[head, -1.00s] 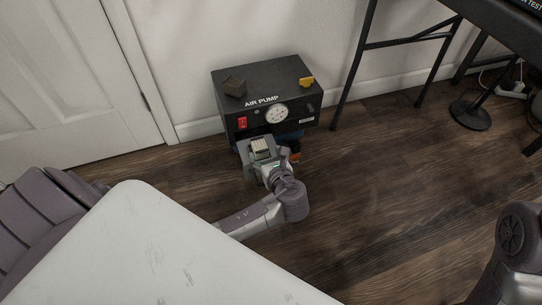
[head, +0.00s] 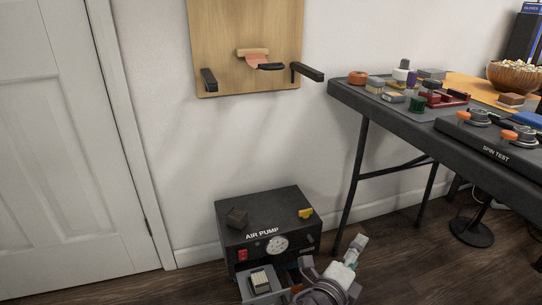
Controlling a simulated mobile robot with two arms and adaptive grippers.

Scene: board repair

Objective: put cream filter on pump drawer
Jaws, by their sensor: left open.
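The black air pump (head: 290,232) stands on the floor against the wall, with a gauge and a red switch on its front. Its grey drawer (head: 250,294) is pulled out at the lower front. The cream filter (head: 260,281), a ribbed block, sits in the drawer, with nothing gripping it. My left gripper (head: 356,249) is open and apart from the filter, to the right of the pump, pointing up and right. No object shows clearly between its fingers. My right gripper is not in view.
A dark block (head: 237,217) and a yellow piece (head: 305,213) lie on the pump. A black table (head: 400,119) with many parts stands at the right. A wooden wall board (head: 226,40) hangs above. The white door (head: 55,150) is at the left.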

